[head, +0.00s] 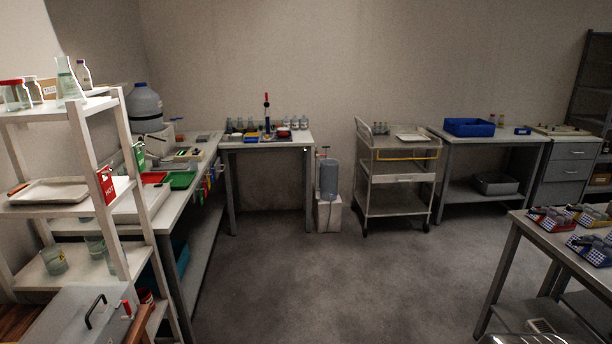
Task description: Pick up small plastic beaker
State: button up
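Several clear vessels stand on the white shelf rack (122,160) at the left. A clear beaker (54,262) with a yellowish mark sits on its lower shelf. Another clear vessel (95,246) stands behind it to the right, and a third (110,263) is partly hidden by the rack's post. I cannot tell from here which of them, if any, is the small plastic beaker. My gripper does not show in this view.
A grey surface with a black handle (95,311) is at the bottom left, close to the rack. A long bench (205,150) runs behind it. A wheeled trolley (397,180) stands by the back wall. A table with coloured racks (540,240) is at the right. The middle floor is clear.

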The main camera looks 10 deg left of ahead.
aim_at(193, 166)
jog(key=u, duration=0.2)
jog(key=i, duration=1.4)
jog(key=u, duration=0.7)
jog(key=i, duration=0.7)
jog(key=u, duration=0.4)
jog(key=i, duration=1.5)
jog(key=u, duration=0.05)
